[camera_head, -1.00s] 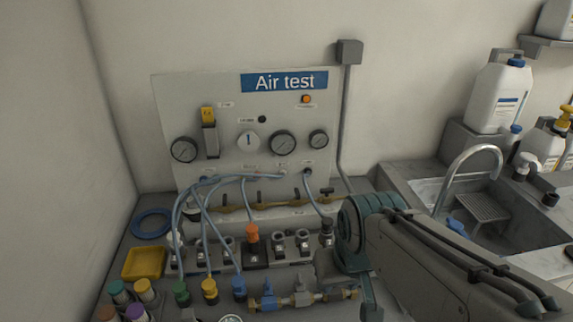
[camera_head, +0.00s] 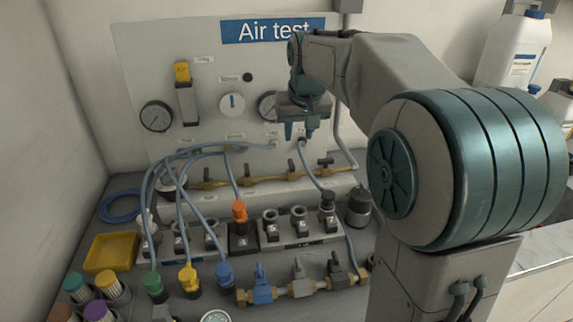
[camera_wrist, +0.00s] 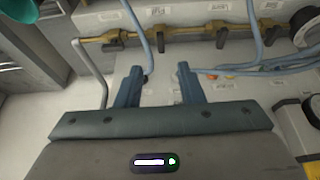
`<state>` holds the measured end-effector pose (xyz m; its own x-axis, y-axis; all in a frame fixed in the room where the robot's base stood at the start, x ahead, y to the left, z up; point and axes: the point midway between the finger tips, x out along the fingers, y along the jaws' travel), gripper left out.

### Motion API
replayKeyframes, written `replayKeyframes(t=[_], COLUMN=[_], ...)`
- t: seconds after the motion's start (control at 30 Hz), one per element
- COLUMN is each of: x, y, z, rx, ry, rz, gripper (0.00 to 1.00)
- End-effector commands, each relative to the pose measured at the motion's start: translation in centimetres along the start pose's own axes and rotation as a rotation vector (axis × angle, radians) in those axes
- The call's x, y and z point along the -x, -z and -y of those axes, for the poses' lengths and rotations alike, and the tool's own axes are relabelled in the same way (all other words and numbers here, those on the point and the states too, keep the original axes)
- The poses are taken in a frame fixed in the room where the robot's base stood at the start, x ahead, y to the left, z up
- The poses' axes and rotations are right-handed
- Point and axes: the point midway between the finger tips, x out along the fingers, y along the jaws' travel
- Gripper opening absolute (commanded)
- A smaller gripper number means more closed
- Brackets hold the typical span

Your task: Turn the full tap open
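A brass pipe with several taps (camera_head: 262,180) runs along the foot of the Air test panel. In the wrist view the same pipe (camera_wrist: 190,34) crosses the top, with dark handles hanging from it. Small labels sit by the taps, but I cannot read them, so I cannot tell which tap is the full one. My gripper (camera_head: 298,131) is in front of the panel, above the right part of the pipe, fingers pointing down. In the wrist view its two fingers (camera_wrist: 157,82) are apart with nothing between them, short of the pipe.
Blue hoses (camera_head: 200,150) loop from the panel to coloured connectors. A lower brass row (camera_head: 300,287) has blue, grey and dark handles. Gauges (camera_head: 157,116) are on the panel. A yellow tray (camera_head: 110,252) stands at left. A white jug (camera_head: 513,55) is at upper right.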

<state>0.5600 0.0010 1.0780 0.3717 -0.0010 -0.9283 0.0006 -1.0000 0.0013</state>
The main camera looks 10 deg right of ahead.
Motion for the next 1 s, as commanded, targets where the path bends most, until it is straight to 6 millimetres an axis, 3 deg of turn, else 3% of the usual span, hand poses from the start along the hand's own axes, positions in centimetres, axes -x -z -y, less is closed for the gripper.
replayKeyframes(t=[0.1,0.27,0.7,1.0], x=[-1.2,-2.1,-10.9,-14.5], y=[1.3,1.8,1.8,1.9], z=[0.0,-0.1,-0.1,-0.1], rx=[-0.001,-0.001,-0.002,-0.002], ry=[0.001,0.001,0.001,0.001], rz=[-0.007,-0.010,-0.008,-0.011], gripper=[0.35,0.35,0.35,0.35])
